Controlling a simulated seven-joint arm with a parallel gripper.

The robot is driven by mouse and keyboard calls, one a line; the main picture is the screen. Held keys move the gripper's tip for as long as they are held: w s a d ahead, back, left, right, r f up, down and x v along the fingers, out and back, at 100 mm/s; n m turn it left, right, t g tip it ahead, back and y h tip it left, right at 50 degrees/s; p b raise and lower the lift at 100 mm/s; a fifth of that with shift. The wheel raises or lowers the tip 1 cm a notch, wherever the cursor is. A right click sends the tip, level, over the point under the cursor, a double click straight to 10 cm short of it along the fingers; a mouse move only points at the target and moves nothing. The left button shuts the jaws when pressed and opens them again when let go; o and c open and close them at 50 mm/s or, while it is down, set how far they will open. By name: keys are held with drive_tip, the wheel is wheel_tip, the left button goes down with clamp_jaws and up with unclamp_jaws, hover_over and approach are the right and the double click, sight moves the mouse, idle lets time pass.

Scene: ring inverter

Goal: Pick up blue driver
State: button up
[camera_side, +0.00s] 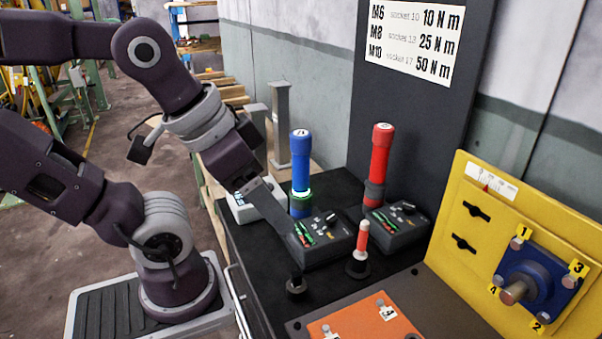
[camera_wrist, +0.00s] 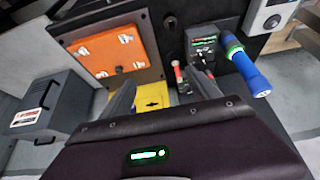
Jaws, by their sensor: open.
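The blue driver (camera_side: 300,160) stands upright on its control box (camera_side: 322,246), with a lit green ring at its lower part. In the wrist view the blue driver (camera_wrist: 251,74) lies to the right, outside my right finger. My gripper (camera_side: 287,228) is tilted downward and appears just left of the driver and its box in the side view. In the wrist view my gripper's fingers (camera_wrist: 165,88) are spread apart with nothing held between them. The distance between fingers and driver is hard to judge.
A red driver (camera_side: 380,152) stands on a similar box to the right. A small red-handled tool (camera_side: 363,237) stands in front. An orange plate (camera_side: 365,322) and a yellow panel (camera_side: 482,240) with a blue flange (camera_side: 540,277) lie nearer. A white device (camera_side: 256,205) sits behind my gripper.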

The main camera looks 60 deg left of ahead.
drive_tip(key=n+g, duration=0.6)
drive_tip(key=n, duration=1.5)
approach(301, 147)
drive_tip(key=f, duration=0.1)
drive_tip(key=a+f, duration=0.1)
drive_tip(key=f, duration=0.1)
drive_tip(key=a+f, duration=0.1)
drive_tip(key=shift+w+f, duration=0.15)
drive_tip(key=shift+w, duration=0.2)
wheel_tip(301, 147, down, 6)
drive_tip(key=shift+a+f, duration=0.15)
drive_tip(key=shift+f, duration=0.3)
clamp_jaws()
